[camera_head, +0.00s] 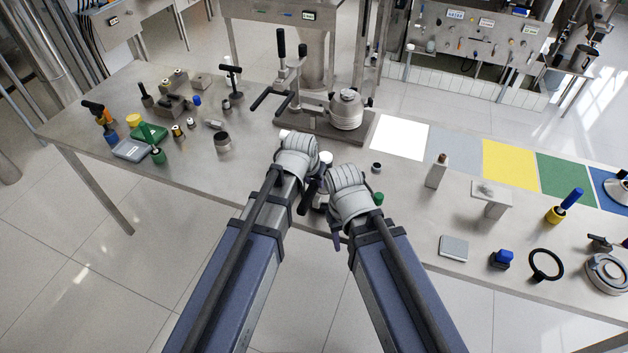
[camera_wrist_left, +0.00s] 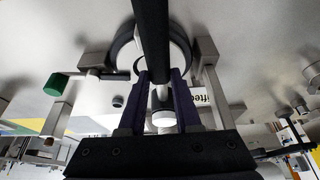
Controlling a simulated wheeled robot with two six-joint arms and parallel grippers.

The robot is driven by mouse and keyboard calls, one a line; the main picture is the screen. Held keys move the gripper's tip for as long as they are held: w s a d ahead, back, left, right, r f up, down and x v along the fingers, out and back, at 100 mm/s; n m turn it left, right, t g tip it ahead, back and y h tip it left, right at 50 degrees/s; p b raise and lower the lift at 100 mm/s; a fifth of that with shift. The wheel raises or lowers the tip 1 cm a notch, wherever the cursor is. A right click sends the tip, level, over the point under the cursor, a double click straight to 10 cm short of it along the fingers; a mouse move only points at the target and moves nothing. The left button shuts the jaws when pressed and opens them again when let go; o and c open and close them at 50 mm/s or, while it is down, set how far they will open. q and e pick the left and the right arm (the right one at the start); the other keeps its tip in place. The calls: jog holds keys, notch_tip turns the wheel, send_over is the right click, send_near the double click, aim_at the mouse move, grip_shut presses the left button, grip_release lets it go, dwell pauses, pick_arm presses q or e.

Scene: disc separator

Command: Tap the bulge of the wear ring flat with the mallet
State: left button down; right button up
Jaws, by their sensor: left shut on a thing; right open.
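My left gripper (camera_head: 310,190) is shut on a black-handled tool with a pale round end (camera_wrist_left: 163,118), apparently the mallet. Its two purple fingers show on either side of that tool in the left wrist view (camera_wrist_left: 160,105). A dark ring (camera_wrist_left: 178,32), likely the wear ring, lies behind the tool, between grey metal blocks. A green knob (camera_wrist_left: 55,85) on a metal stem stands beside it; the knob also shows in the head view (camera_head: 378,199). My right gripper (camera_head: 335,238) is open close by, its fingers mostly hidden by its wrist. The ring's bulge cannot be made out.
A press with black levers (camera_head: 282,75) stands behind the grippers. Coloured mats, one yellow (camera_head: 509,165), run along the right back. Tools and small parts cover the left, including a green box (camera_head: 150,134). A black ring (camera_head: 546,265) stands front right.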

pick_arm(q)
notch_tip(320, 180, up, 4)
jog(key=p, duration=0.4)
jog(key=shift+r, duration=0.2)
jog(key=shift+f, duration=0.2)
dwell(0.3)
jog(key=shift+f+b, duration=0.1)
jog(key=shift+b, duration=0.25)
notch_tip(320, 180, down, 5)
jog(key=b, duration=0.5)
notch_tip(320, 180, up, 4)
jog(key=p, duration=0.4)
jog(key=shift+r, duration=0.25)
